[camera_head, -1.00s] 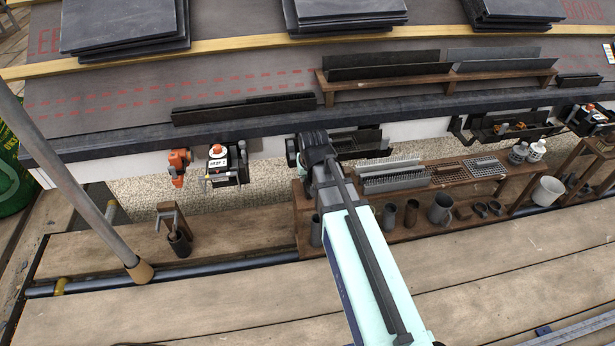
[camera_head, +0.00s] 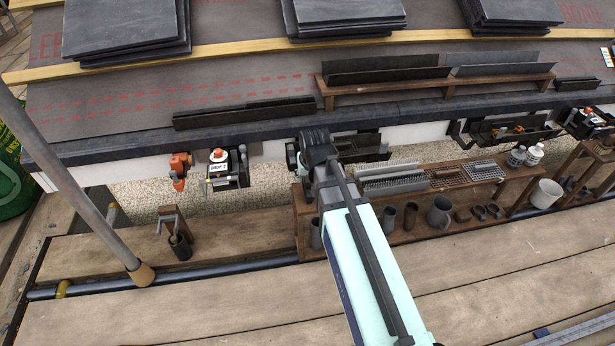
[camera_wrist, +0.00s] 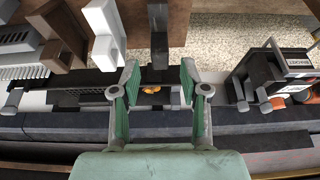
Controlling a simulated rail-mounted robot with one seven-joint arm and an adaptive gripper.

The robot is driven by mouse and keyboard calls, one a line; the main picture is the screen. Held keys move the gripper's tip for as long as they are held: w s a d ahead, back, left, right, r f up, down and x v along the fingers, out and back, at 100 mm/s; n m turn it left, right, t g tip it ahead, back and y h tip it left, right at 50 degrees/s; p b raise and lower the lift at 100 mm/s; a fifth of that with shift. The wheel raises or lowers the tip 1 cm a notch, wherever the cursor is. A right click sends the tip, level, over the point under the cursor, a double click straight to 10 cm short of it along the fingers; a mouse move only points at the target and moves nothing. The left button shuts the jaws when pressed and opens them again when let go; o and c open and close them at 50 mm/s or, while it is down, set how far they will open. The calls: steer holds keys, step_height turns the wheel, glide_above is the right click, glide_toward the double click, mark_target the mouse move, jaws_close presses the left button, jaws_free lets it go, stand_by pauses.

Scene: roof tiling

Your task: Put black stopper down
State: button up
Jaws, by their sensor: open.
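My gripper (camera_wrist: 159,72) is open, its two green-padded fingers apart with nothing clearly held between them. It is over the dark gutter edge, above a black tray (camera_wrist: 80,97) with a grate and a small orange item (camera_wrist: 151,89). A dark upright bar (camera_wrist: 159,40) shows beyond the fingertips in the wrist view; I cannot tell whether it is the black stopper. In the head view my wrist hides the fingers and part of the black tray (camera_head: 362,146) at the roof edge. I cannot single out the stopper for certain.
A black labelled box (camera_head: 228,168) and an orange tool (camera_head: 180,170) hang left of my arm. A wooden bench (camera_head: 420,232) carries grates, dark cups and a white bucket (camera_head: 546,193). Slates (camera_head: 127,25) lie on the roof. A grey pole (camera_head: 85,190) stands at the left.

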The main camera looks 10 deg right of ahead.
steer(key=p+v, duration=0.3)
steer(key=v, duration=0.5)
steer(key=s+d+r+m+g+h, duration=0.4)
steer(key=s+d+g, duration=0.1)
steer(key=s+d, duration=0.6)
steer(key=s+d+r+m+g+h, duration=0.4)
steer(key=s+d, duration=0.7)
steer(key=d, duration=0.4)
steer(key=shift+s+g+h, duration=0.25)
steer(key=shift+g+h, duration=0.15)
steer(key=shift+h, duration=0.2)
steer(key=shift+r, duration=0.1)
